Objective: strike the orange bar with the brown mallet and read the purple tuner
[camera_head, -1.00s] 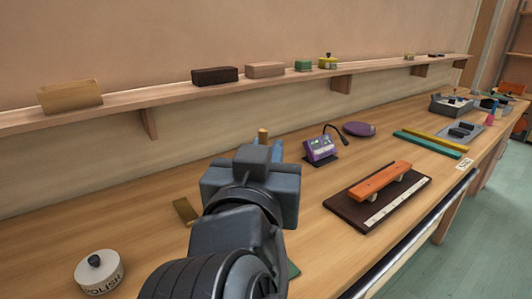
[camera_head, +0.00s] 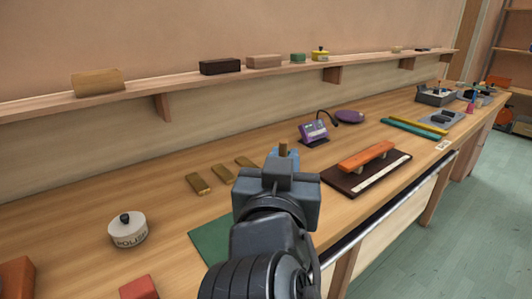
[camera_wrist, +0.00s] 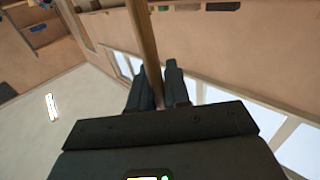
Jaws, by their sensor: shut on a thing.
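The orange bar (camera_head: 366,156) lies on supports on a dark brown board with a pale marked strip along its front. The purple tuner (camera_head: 313,132) stands behind and left of it, with a dark gooseneck; its display is too small to read. My gripper (camera_wrist: 157,68) is shut on a brown wooden rod, the mallet's handle (camera_wrist: 144,35), in the wrist view. In the head view a brown end of the mallet (camera_head: 283,148) shows above my gripper, left of the board and apart from the bar. I cannot make out the mallet's head.
Several small yellowish bars (camera_head: 199,184), a polish tin (camera_head: 127,232) and a green mat (camera_head: 207,243) lie to the left. A purple disc (camera_head: 349,117) lies behind the tuner. Teal and yellow strips (camera_head: 413,130) and a grey box (camera_head: 436,98) are farther right. A shelf runs above.

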